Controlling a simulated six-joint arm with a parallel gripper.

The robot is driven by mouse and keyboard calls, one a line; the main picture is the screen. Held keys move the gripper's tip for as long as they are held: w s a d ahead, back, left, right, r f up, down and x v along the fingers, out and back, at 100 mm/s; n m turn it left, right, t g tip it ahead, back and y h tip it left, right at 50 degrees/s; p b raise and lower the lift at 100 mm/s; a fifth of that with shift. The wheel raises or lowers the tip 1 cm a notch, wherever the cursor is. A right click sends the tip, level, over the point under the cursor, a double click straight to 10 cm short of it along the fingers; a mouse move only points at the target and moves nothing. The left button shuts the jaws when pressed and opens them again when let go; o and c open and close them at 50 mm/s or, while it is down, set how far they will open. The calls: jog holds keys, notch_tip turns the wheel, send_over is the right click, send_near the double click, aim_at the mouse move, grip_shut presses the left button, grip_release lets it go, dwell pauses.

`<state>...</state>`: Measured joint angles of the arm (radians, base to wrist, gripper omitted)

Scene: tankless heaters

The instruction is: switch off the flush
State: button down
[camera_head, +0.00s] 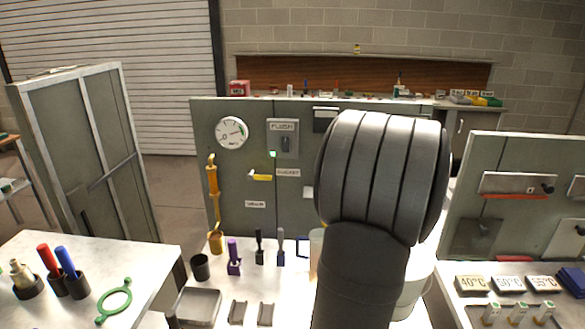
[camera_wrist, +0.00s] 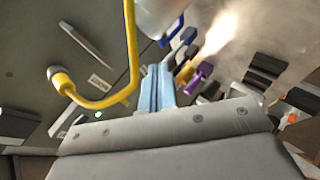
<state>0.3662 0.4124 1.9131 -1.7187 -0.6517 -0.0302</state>
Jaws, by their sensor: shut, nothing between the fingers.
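The flush switch (camera_head: 286,144) is a small dark lever on a grey plate under a FLUSH label (camera_head: 283,127), on the upright green-grey panel (camera_head: 240,180). It is too small to tell whether the lever is up or down. A small green spot (camera_head: 272,154) shows at the plate's lower left. My gripper (camera_wrist: 158,88) shows in the wrist view as two pale blue fingers pressed together, with nothing between them. In the head view my arm hides it. I cannot pick out the flush switch in the wrist view.
A pressure gauge (camera_head: 231,133) and a yellow valve handle (camera_head: 260,177) are on the panel. A yellow pipe (camera_wrist: 132,50) and a blue handle (camera_wrist: 174,30) are close to my fingers in the wrist view. Purple and dark tools stand on the bench, with a grey tray (camera_head: 199,293).

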jog(key=w+a+r+n+t+y, duration=0.1)
jog(key=w+a+r+n+y, duration=0.2)
jog(key=r, duration=0.7)
jog(key=w+a+r+n+t+y, duration=0.1)
jog(key=w+a+r+n+y, duration=0.2)
jog(key=r, duration=0.7)
jog(key=w+a+y, duration=0.1)
jog(key=w+a, duration=0.1)
jog(key=w, duration=0.1)
jog(key=shift+n, duration=0.4)
jog(key=shift+t, duration=0.3)
send_near(283, 149)
jog(key=a, duration=0.4)
jog(key=shift+w+a+f, duration=0.1)
jog(key=shift+w+f, duration=0.05)
jog(key=shift+w, duration=0.85)
jog(key=shift+w+f, duration=0.1)
jog(key=shift+w, duration=0.9)
